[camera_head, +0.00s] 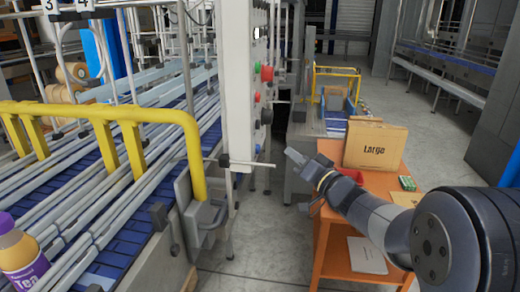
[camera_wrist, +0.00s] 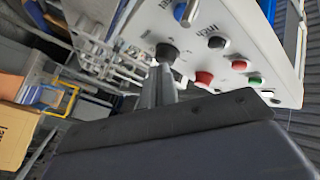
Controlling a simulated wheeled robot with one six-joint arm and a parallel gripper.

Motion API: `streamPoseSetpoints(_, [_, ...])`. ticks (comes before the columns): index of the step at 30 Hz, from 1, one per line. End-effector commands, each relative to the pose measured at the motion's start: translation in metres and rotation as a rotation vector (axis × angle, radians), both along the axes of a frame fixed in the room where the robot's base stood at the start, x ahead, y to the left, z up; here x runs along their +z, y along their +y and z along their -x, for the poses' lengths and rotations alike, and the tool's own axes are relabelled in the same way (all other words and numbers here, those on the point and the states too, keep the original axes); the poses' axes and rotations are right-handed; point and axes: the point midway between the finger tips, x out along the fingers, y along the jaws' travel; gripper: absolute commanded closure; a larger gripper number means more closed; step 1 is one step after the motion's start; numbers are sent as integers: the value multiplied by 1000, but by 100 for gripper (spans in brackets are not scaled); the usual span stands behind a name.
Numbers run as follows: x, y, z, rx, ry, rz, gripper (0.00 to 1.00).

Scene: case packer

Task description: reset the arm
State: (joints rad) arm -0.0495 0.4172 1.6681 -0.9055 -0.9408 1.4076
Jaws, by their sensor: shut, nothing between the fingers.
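My arm reaches in from the right in the head view, and my gripper (camera_head: 293,156) points left toward the control panel (camera_head: 238,60). The gripper is shut and empty. In the wrist view my gripper (camera_wrist: 165,75) shows its fingers together, with a black knob (camera_wrist: 167,52) of the panel just beyond the tips. I cannot tell from that view how far apart they are; in the head view the tips appear clear of the panel. A blue knob (camera_wrist: 180,10), a red button (camera_wrist: 204,77) and a green button (camera_wrist: 254,82) also show on the panel.
An orange table (camera_head: 390,184) below my arm bears a cardboard box (camera_head: 375,146) marked "Large". A yellow guard rail (camera_head: 160,114) and a conveyor (camera_head: 110,215) stand at left, with a purple-labelled bottle (camera_head: 22,258) in front. Grey floor (camera_head: 265,225) lies open between the conveyor and the table.

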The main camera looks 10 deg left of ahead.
Motion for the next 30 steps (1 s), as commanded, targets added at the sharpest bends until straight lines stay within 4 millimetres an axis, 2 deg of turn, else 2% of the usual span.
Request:
streamPoseSetpoints(13, [0,2,0,0,0,0,100])
streamPoseSetpoints(20, [-2,20,0,3,0,1,100])
streamPoseSetpoints(27, [-5,25,-1,2,-3,-1,100])
streamPoseSetpoints(30, [4,4,-2,-7,2,0,100])
